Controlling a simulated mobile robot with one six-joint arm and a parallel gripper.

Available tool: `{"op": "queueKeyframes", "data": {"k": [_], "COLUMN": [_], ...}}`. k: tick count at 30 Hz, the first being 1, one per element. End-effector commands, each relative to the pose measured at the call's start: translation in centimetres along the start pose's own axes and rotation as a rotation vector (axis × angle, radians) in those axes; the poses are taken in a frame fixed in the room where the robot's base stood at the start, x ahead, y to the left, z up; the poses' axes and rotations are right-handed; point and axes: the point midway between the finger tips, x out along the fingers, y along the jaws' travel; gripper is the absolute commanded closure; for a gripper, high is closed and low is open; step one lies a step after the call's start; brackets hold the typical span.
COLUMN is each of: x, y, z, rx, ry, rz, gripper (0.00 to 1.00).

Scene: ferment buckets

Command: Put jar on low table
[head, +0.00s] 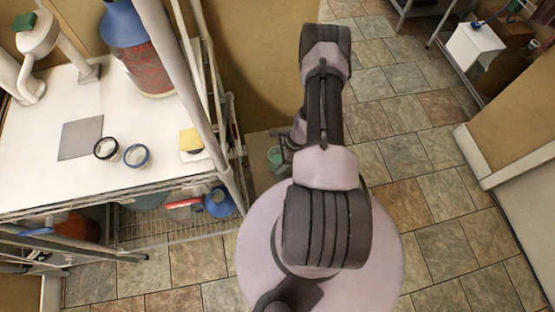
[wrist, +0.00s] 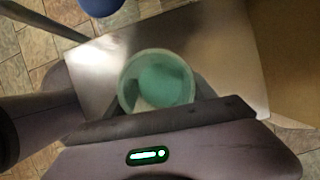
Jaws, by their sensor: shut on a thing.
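A jar with a pale rim and teal-green inside (wrist: 157,80) is between the fingers of my gripper (wrist: 160,112) in the wrist view. The gripper is shut on it. In the head view the jar (head: 275,157) shows small and green beside my gripper (head: 284,150), partly hidden by the arm. The low table is a bare grey metal top (wrist: 215,45) under the jar in the wrist view; a strip of it (head: 258,146) shows in the head view. I cannot tell whether the jar touches the top.
A white-topped rack (head: 50,185) stands at left, with two open round jars (head: 122,152), a yellow sponge (head: 190,139) and a large blue-and-red vessel (head: 146,65). A blue round thing (head: 219,203) is on its lower shelf. Tiled floor (head: 410,130) is clear at right.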

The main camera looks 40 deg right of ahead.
Motion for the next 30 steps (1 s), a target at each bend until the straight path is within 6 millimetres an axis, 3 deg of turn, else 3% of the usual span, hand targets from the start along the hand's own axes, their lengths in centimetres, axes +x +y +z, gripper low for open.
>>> {"op": "queueKeyframes", "data": {"k": [8,9,11,22,30], "x": [0.2,0.1,0.1,-0.7,-8.2], "y": [-0.1,-0.1,-0.1,-0.1,-0.2], "z": [-0.1,-0.1,-0.1,0.2,0.3], "rx": [-0.001,0.0,0.0,0.0,0.002], "ry": [0.001,0.001,0.001,0.001,0.001], "rz": [-0.001,-0.001,-0.001,-0.002,-0.004], "gripper": [0.95,0.28,0.16,0.14,0.14]}}
